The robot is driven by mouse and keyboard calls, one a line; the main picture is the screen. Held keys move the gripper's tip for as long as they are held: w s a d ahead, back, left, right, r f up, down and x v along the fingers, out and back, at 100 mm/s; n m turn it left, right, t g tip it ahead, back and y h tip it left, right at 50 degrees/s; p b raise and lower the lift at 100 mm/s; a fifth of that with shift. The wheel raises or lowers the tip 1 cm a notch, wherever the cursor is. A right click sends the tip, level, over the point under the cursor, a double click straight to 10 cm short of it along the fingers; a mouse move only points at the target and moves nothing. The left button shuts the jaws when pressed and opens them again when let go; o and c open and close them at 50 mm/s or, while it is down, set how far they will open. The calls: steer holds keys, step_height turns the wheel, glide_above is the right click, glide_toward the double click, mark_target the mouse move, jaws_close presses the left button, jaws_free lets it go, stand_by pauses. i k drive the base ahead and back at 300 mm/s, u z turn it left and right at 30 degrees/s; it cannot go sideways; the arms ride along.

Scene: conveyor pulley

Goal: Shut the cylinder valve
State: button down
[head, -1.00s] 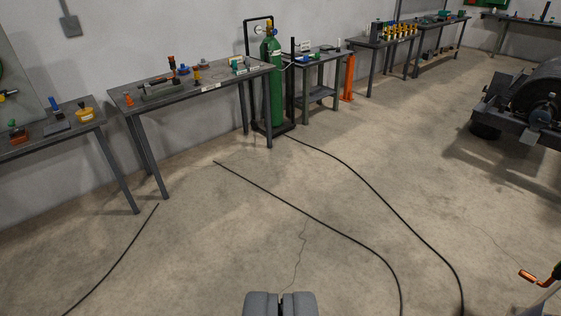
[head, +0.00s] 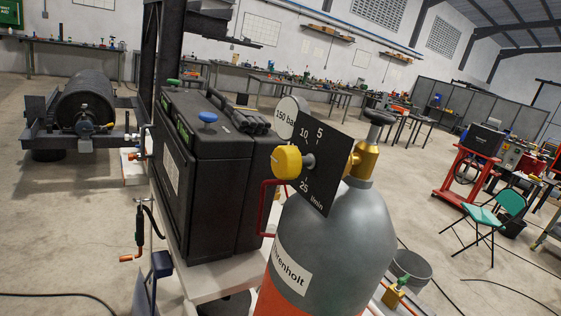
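A grey gas cylinder (head: 345,235) with an orange lower part and a white label stands close in front, right of centre, tilted in the picture. On its top is a brass valve (head: 364,160) with a black handwheel (head: 379,118). A black dial plate (head: 322,168) marked in l/min, a yellow knob (head: 287,162) and a round gauge (head: 289,117) reading "150 bar" sit at its left. Whether the valve is open or closed I cannot tell. My gripper is not in view.
A black case-like machine (head: 205,180) stands on a white surface (head: 205,277) left of the cylinder. A red bent handle (head: 266,207) lies between them. A red cart (head: 462,175) and a green chair (head: 482,217) stand right. Floor is clear at far left.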

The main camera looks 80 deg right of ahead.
mark_target(378, 118)
steer(key=z, duration=1.85)
